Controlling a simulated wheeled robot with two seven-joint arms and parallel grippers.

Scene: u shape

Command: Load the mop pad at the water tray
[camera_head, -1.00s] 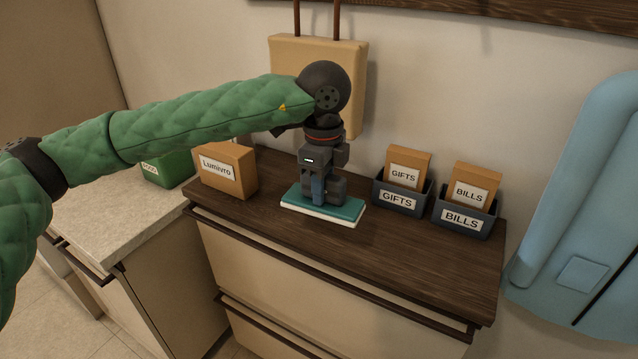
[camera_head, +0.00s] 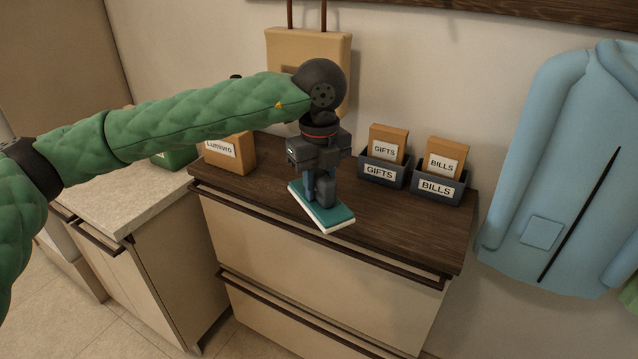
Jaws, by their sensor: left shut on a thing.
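The mop pad (camera_head: 335,218) is a flat teal slab with a white underside and a blue upright part on top. My left gripper (camera_head: 319,190) points down and is shut on that blue part. No water tray can be made out. My right gripper is not in view.
An orange Lumivro box (camera_head: 231,153) stands left of the pad. Blue bins labelled GIFTS (camera_head: 380,172) and BILLS (camera_head: 436,187) hold orange boxes on the right. A green box (camera_head: 176,158) sits on the pale counter (camera_head: 120,195). A blue coat (camera_head: 560,180) hangs at right.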

